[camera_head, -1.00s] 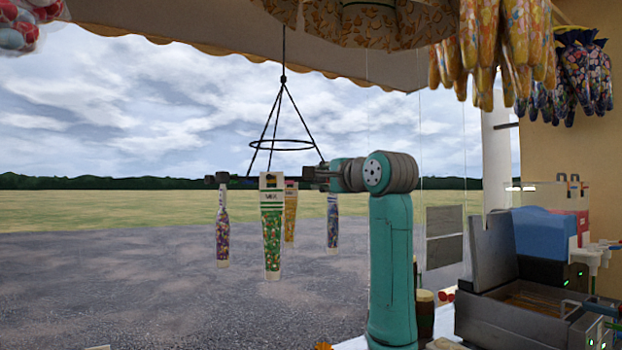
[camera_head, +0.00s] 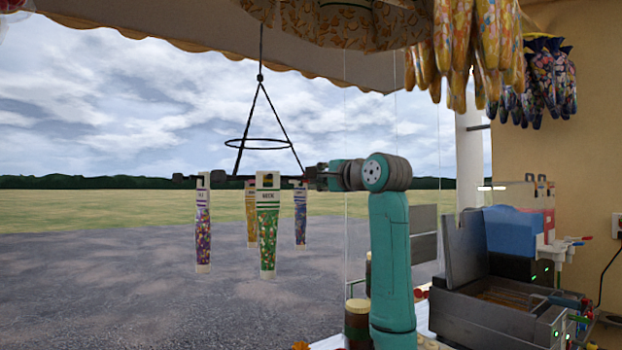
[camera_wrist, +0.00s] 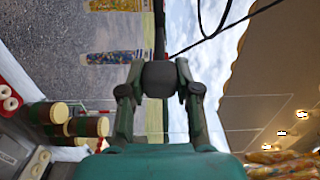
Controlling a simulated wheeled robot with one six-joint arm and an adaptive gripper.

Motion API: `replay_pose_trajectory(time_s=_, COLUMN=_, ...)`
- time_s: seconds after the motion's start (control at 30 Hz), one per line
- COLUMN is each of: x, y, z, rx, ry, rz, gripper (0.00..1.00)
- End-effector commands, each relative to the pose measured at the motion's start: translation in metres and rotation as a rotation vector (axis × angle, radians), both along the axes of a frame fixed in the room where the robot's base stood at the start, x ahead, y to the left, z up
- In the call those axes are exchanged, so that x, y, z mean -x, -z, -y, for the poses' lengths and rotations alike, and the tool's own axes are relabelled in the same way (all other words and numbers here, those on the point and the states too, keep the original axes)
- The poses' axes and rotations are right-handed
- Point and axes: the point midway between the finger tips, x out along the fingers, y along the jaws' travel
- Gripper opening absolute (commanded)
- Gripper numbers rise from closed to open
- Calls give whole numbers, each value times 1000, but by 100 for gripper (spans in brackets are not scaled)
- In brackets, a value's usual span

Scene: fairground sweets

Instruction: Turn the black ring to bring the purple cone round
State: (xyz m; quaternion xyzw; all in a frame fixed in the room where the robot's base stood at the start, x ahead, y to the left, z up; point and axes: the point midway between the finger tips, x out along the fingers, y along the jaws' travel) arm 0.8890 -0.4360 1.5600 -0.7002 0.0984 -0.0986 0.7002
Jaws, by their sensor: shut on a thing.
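The black ring (camera_head: 222,178) hangs level and is seen nearly edge-on, under a smaller black hoop (camera_head: 253,143) and cords. Printed cones hang from it: the purple cone (camera_head: 203,240) at left, a green cone (camera_head: 267,235) in front, a yellow cone (camera_head: 251,222) behind, and a blue cone (camera_head: 300,220) at right, beside my gripper. My gripper (camera_head: 312,178) is at the ring's right side. In the wrist view my gripper (camera_wrist: 159,76) is shut on the ring's dark rim (camera_wrist: 160,30); the blue cone (camera_wrist: 115,57) hangs nearby. The exact contact is partly hidden by the fingers.
Wrapped sweet bags (camera_head: 470,50) hang above right. A grey metal box (camera_head: 490,315), blue box (camera_head: 515,232) and brown jars (camera_head: 357,325) stand on the counter at right. Open air surrounds the ring on the left.

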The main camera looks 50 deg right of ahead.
Motion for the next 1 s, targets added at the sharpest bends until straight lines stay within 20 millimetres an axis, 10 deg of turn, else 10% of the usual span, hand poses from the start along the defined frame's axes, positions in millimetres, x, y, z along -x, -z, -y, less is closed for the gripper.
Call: replay_pose_trajectory(time_s=1.0, x=-6, y=1, z=64, rx=-1, ry=2, rz=-3, gripper=18)
